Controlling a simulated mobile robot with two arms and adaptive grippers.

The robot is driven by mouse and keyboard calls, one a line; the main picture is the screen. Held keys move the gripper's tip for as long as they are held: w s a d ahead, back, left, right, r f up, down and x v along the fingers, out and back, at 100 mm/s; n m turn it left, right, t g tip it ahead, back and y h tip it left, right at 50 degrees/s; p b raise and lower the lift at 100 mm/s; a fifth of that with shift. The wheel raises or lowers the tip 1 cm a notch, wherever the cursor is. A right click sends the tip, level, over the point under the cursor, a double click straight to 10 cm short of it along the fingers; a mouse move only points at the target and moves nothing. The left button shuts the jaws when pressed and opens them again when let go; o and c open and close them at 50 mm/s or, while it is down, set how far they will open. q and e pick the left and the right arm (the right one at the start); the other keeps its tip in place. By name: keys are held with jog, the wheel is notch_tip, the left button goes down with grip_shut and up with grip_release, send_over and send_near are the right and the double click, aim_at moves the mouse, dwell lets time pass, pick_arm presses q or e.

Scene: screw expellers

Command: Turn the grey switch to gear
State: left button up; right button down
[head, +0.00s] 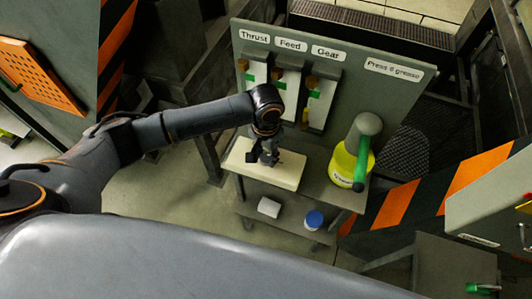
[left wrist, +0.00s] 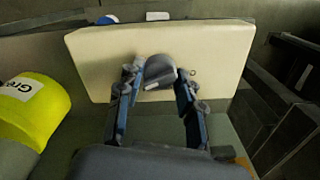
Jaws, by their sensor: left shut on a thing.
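The grey switch (left wrist: 160,71) is a round grey knob on the front of a cream panel (left wrist: 222,48) in the left wrist view. A pale mark shows at its lower edge. My left gripper (left wrist: 160,88) has its two fingers on either side of the knob, shut on it. In the head view my left gripper (head: 267,157) is over the cream panel (head: 283,176) and hides most of the switch. The label "Gear" (head: 325,53) is on the grey board above one of the dispensers. My right gripper is not in view.
A grey board (head: 400,78) with labelled dispensers stands behind the panel. A yellow grease container (head: 345,168) with a green handle is right of it. A white box (head: 269,207) and a blue-lidded jar (head: 314,219) sit on the lower shelf.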

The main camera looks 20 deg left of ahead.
aim_at(267, 156)
pick_arm(q)
jog(key=shift+m, duration=1)
jog(key=o, duration=1.2)
notch_tip(267, 156, up, 12)
jog(key=shift+d, duration=0.1)
